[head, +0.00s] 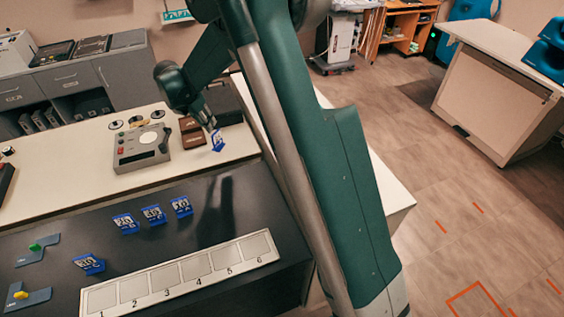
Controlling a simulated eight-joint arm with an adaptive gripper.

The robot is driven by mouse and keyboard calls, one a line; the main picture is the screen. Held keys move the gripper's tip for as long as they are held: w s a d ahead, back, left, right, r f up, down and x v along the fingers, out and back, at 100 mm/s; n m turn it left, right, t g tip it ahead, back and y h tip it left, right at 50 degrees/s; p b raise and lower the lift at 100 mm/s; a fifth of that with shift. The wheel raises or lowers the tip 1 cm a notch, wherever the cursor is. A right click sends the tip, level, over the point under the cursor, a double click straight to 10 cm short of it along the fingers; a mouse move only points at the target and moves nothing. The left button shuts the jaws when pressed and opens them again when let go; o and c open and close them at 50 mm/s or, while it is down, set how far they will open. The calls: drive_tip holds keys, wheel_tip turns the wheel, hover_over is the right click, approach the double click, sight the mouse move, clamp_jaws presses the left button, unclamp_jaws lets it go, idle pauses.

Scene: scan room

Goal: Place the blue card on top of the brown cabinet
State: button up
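My gripper (212,123) reaches over the white counter, its fingers closed on a blue card (217,142) with white markings. The card hangs tilted below the fingertips, seemingly just above the counter. A small brown cabinet-like block (192,138) stands on the counter just left of the held card; the gripper partly covers it. Three more blue cards (153,214) stand in a row on the black table, and another blue card (89,264) lies nearer the front left. An orange-brown wooden cabinet (405,28) stands far back.
A grey device (142,148) with a round dial sits left of the block. A dark box (222,105) is behind the gripper. A white strip with numbered squares (180,272) lies on the black table (60,214). My arm hides much of the middle.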

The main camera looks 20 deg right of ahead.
drive_tip(key=s+d+r+m+t+y, duration=0.1)
drive_tip(key=s+d+r+m, duration=0.5)
drive_tip(key=s+r, duration=0.4)
drive_tip(key=s+d+r+m+t+y, duration=0.1)
drive_tip(key=s+d+r+m, duration=0.6)
drive_tip(key=s, duration=0.6)
drive_tip(key=s+d+m+t+y, duration=0.1)
drive_tip(key=s+m, duration=1.2)
drive_tip(key=s, duration=1.4)
drive_tip(key=shift+d+f+m+t, duration=0.15)
drive_tip(key=shift+d+m+t, duration=0.25)
drive_tip(key=shift+d, duration=0.75)
drive_tip(key=shift+f, duration=0.1)
